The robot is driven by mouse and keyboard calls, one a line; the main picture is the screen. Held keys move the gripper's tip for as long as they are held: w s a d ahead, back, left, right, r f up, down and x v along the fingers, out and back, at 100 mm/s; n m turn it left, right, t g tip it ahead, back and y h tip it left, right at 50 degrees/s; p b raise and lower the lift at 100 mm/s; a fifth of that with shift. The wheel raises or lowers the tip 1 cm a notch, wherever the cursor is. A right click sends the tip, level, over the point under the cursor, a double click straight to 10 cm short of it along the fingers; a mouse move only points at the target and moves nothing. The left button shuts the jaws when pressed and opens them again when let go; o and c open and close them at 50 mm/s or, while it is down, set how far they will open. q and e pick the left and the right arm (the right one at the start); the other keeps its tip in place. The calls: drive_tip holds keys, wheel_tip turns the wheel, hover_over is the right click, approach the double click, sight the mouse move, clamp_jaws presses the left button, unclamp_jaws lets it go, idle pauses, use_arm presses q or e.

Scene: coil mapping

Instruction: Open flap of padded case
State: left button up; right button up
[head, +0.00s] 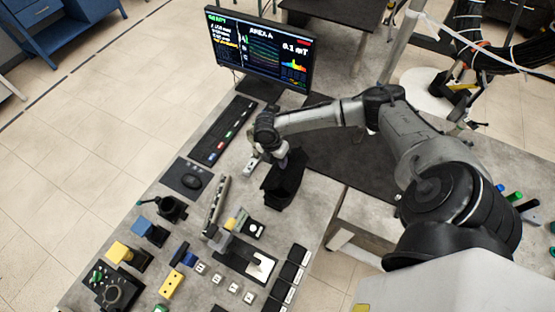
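The black padded case (283,186) stands near the right edge of the grey bench, in the middle of the head view. It is a dark, boxy shape, and I cannot make out its flap clearly. My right gripper (282,158) comes in from the right and points down at the far, upper end of the case. Its fingertips are small and dark against the case, so I cannot tell whether they touch it or how far apart they are. My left gripper is not in view.
A grey slanted bar (217,203) and several small devices crowd the near bench. A row of black blocks (288,278) lines the right edge.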

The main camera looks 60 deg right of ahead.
drive_tip(key=shift+f, duration=0.15)
clamp_jaws()
idle(0.4)
